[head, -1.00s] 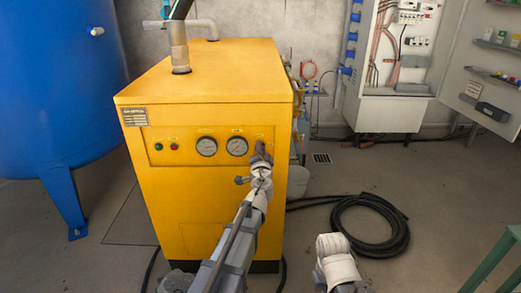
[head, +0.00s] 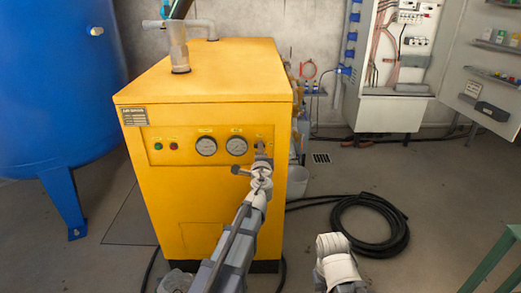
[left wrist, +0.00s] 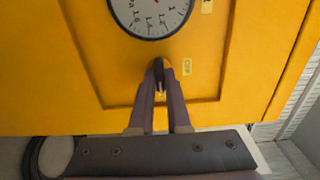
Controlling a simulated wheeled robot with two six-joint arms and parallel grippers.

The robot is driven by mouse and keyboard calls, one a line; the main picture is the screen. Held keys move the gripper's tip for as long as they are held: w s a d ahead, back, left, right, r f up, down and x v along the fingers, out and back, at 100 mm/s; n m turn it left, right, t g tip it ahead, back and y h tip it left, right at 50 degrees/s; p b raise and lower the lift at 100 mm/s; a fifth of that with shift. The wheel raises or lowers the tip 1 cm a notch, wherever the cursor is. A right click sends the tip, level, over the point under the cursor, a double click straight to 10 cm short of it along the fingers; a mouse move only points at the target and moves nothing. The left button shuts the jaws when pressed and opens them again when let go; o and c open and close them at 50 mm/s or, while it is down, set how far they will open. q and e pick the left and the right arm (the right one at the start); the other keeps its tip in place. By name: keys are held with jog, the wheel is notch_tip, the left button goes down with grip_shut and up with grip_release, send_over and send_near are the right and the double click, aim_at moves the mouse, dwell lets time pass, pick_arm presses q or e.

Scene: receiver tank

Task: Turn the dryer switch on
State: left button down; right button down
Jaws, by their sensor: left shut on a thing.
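The yellow dryer (head: 205,210) stands in the middle of the head view. Its front panel has two round gauges, and one gauge (left wrist: 150,15) shows in the left wrist view. The dark dryer switch (left wrist: 158,68) sits between my left fingertips, beside a small yellow label (left wrist: 187,67). My left gripper (head: 261,150) is at the right end of the panel, shut on the switch. The fingers cover much of it, so its on or off position is not clear. Of my right arm only a pale link shows at the lower right; its gripper is out of view.
A blue tank (head: 65,90) stands at the left. A coiled black hose (head: 370,225) lies on the floor to the right. An open electrical cabinet (head: 395,70) is at the back right. A green frame (head: 495,265) is at the lower right edge.

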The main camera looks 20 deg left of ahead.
dwell(0.4)
pick_arm(q)
jog(key=c, duration=0.9)
grip_release()
jog(key=shift+s, duration=0.1)
jog(key=v, duration=0.7)
jog(key=shift+s+d, duration=0.15)
jog(key=shift+s, duration=0.2)
